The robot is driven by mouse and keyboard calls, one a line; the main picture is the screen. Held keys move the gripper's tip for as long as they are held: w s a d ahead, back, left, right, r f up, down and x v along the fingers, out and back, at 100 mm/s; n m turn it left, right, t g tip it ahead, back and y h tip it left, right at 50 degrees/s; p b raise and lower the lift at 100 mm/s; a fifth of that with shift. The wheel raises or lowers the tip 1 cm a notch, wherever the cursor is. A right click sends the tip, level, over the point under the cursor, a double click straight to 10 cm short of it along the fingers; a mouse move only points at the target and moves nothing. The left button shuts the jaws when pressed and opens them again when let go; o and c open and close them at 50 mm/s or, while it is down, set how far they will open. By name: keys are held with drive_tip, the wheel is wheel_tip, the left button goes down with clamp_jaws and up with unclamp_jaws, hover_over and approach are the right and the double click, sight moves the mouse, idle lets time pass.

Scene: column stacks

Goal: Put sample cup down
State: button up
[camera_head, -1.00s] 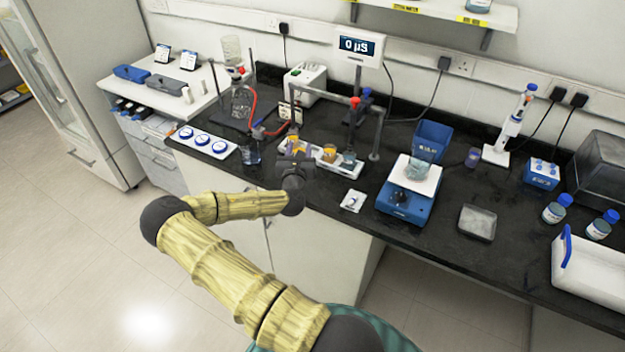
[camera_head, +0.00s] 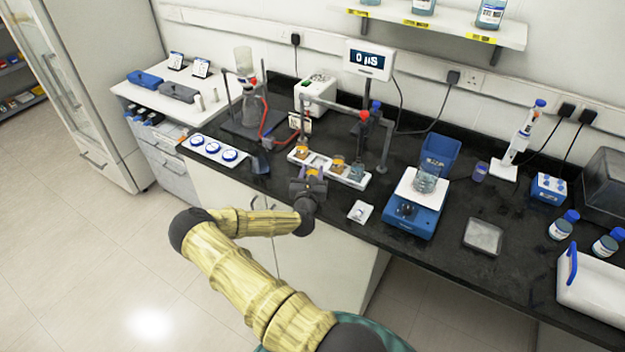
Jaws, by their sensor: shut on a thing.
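A metal frame with a red knob (camera_head: 364,115) stands over the tray. A white pad (camera_head: 360,212) and a blue balance (camera_head: 412,212) with a beaker (camera_head: 425,180) are to the right. A dark beaker (camera_head: 260,161) is to the left.

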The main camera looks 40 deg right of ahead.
wheel_tip(320, 180, down, 4)
drive_tip(key=shift+r+p, duration=0.25)
drive_tip(key=shift+p, duration=0.3)
drive_tip(key=shift+f, duration=0.1)
drive_tip(key=shift+f+b, duration=0.2)
drive_tip(key=shift+b, duration=0.1)
drive_tip(key=o, duration=1)
drive_tip(key=shift+r, duration=0.1)
drive_tip(key=shift+r, duration=0.1)
drive_tip(key=b+v, duration=0.3)
drive_tip(key=v, duration=0.9)
